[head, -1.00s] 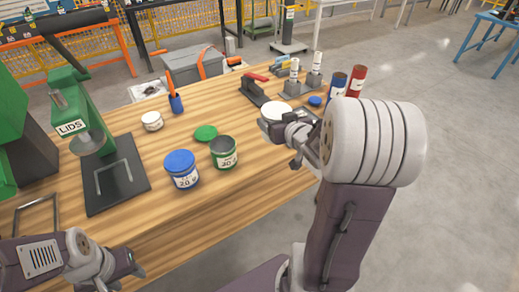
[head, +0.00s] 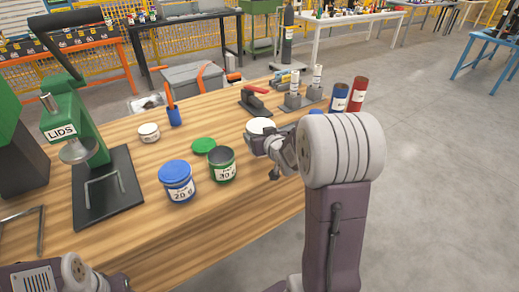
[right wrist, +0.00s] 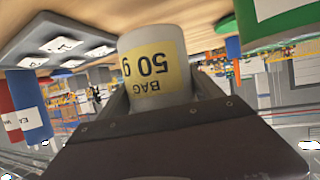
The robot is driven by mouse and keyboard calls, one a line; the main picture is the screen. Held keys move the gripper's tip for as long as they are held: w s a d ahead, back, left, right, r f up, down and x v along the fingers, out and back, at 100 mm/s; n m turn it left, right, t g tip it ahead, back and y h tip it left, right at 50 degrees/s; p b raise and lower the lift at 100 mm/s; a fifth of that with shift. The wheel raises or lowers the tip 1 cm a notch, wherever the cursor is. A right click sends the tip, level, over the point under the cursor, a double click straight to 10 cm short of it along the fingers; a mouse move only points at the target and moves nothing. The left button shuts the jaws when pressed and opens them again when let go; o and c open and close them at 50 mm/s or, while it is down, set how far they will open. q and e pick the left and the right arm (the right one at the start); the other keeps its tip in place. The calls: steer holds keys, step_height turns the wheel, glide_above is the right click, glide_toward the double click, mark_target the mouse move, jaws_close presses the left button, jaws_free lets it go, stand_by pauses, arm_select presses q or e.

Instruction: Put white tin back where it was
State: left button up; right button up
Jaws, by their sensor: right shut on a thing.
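The white tin (head: 261,126) is in my right gripper (head: 268,142), right of the green-banded tin. In the right wrist view the tin (right wrist: 152,60) has a yellow label reading "50 g BAG", upside down, and the right fingers (right wrist: 152,100) are shut on its sides. I cannot tell whether its base touches the table. My left gripper (head: 118,284) is at the bottom left, partly cut off by the frame edge, so its jaws are unclear.

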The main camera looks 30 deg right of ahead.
steer(key=shift+w+f, duration=0.2)
steer(key=shift+w, duration=0.15)
step_height(320, 180, down, 4)
steer(key=shift+s+a+r+b, duration=0.1)
steer(key=shift+r+b, duration=0.1)
steer(key=shift+b, duration=0.65)
steer(key=shift+f, duration=0.3)
steer(key=shift+r, duration=0.1)
steer(key=shift+f, duration=0.2)
steer(key=o, duration=1.6)
steer(key=shift+c, duration=0.2)
